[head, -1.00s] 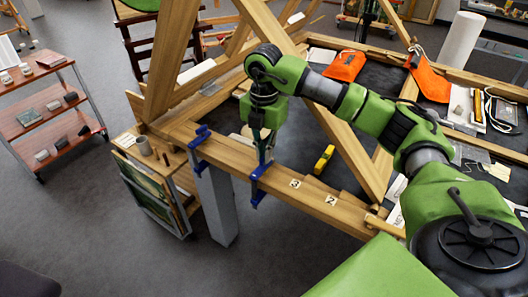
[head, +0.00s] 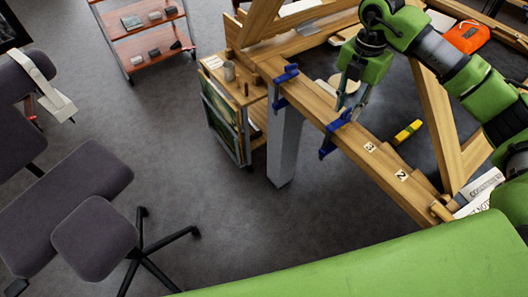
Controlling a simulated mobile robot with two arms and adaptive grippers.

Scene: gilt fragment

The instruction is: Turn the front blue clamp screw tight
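Two blue clamps grip the edge of the wooden beam (head: 375,160). The nearer blue clamp (head: 327,147) sits to the right of the farther blue clamp (head: 282,88). Its screw is too small to make out clearly. My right gripper (head: 349,108) points down at the top of the nearer clamp. Its two fingers stand apart with a visible gap, and nothing shows held between them. The tips are close to the clamp's top; I cannot tell whether they touch it. My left gripper is not in view.
A yellow tool (head: 407,132) lies on the dark bench top behind the beam. Slanted timbers (head: 437,125) rise near my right arm. A small side cart (head: 240,100) stands left of the bench. A grey chair (head: 90,215) is at left; open floor lies between.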

